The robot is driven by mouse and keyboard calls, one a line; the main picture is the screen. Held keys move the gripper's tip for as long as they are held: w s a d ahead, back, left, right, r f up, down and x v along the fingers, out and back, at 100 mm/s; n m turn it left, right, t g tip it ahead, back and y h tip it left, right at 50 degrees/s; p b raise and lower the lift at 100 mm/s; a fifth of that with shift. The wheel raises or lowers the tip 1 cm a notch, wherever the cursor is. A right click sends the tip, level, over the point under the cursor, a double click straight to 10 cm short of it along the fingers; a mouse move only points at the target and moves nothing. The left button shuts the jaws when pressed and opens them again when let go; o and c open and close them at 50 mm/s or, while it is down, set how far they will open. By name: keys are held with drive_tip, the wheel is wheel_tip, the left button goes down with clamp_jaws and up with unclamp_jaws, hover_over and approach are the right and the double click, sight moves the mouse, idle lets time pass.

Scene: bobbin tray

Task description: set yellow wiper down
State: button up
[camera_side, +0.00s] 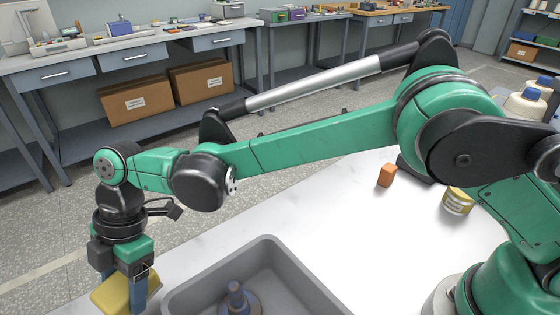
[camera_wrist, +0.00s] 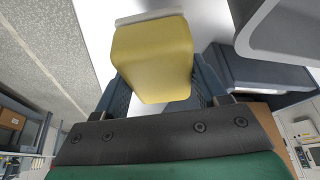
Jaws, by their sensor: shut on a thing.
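The yellow wiper (camera_side: 112,296) is a yellow block at the lower left of the side view, near the white table's edge. It also shows in the wrist view (camera_wrist: 152,58), with a pale strip along its far edge. My gripper (camera_side: 124,288) is shut on the wiper, with one blue-grey finger on each side of it. In the wrist view the fingers of my gripper (camera_wrist: 160,88) flank the wiper. The bottom of the side view cuts off the lower fingers, so I cannot tell whether the wiper touches the table.
A grey tray (camera_side: 285,262) stands right of my gripper and holds a dark blue bobbin (camera_side: 236,298). An orange block (camera_side: 387,175) and a yellow-labelled tin (camera_side: 458,201) are farther back on the white table (camera_side: 340,210). The table between tray and block is clear.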

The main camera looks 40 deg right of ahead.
sight(145, 312)
drive_tip(key=shift+f, duration=2.25)
drive_tip(key=shift+f, duration=0.15)
drive_tip(key=o, duration=1.3)
